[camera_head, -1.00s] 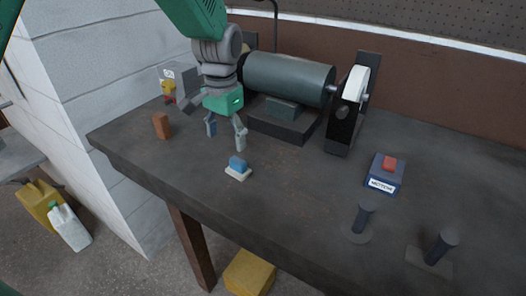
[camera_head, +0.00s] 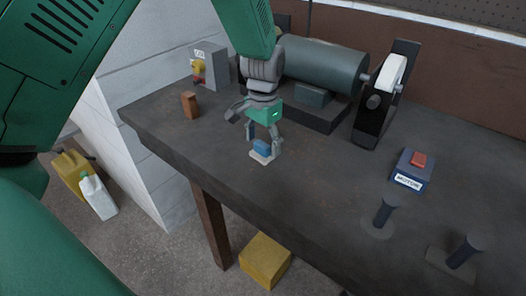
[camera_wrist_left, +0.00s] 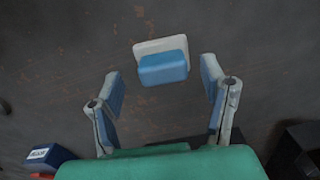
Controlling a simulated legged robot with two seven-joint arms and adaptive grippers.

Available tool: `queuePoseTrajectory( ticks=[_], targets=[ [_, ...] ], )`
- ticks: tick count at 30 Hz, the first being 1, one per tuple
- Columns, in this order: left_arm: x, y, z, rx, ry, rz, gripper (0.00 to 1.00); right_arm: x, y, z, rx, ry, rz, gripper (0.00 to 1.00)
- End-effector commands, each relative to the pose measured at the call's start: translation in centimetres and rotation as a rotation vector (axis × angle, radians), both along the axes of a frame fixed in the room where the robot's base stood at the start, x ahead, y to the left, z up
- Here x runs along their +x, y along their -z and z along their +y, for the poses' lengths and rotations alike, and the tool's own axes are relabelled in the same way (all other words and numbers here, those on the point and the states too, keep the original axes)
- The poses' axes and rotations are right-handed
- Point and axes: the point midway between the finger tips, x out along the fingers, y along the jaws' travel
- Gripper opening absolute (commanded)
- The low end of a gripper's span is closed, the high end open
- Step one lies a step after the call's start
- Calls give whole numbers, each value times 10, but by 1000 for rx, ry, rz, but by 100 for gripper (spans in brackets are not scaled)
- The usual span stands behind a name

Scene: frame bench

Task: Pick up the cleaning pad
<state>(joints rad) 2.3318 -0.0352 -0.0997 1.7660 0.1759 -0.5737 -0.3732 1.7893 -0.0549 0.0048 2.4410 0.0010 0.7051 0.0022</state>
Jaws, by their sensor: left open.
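The cleaning pad (camera_head: 262,150) is a small block with a blue top on a whitish base. It lies on the dark bench near its front edge. My left gripper (camera_head: 265,143) is open above and around the pad in the head view, with a finger to each side. In the left wrist view the pad (camera_wrist_left: 163,66) sits ahead of the open fingertips (camera_wrist_left: 162,80), roughly centred between them. I cannot tell whether a finger touches it. My right gripper does not show.
A grinder motor (camera_head: 325,65) with a pale wheel (camera_head: 391,77) stands behind. A brown block (camera_head: 190,105) and a grey switch box (camera_head: 211,66) are at the left. A blue box with a red button (camera_head: 412,170) and two dark posts (camera_head: 384,212) are at the right.

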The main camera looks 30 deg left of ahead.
Motion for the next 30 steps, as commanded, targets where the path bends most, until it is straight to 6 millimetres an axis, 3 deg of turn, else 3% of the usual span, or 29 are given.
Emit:
queuePoseTrajectory(
  ticks=[4, 12, 14, 17, 26, 30],
  targets=[
    [0, 18, 2, -2, 0, 1, 66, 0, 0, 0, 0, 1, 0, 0],
    [-1, 21, 3, -2, -1, -1, 66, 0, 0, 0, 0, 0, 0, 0],
    [-1, 21, 2, -1, 0, 0, 48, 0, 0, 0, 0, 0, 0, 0],
    [-1, 21, 2, -1, 0, 0, 13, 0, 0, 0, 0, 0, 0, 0],
    [-1, 22, 1, -2, 0, 2, 13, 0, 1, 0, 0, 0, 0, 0],
    [0, 10, 2, -2, 0, -3, 12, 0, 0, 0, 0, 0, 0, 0]
  ],
)
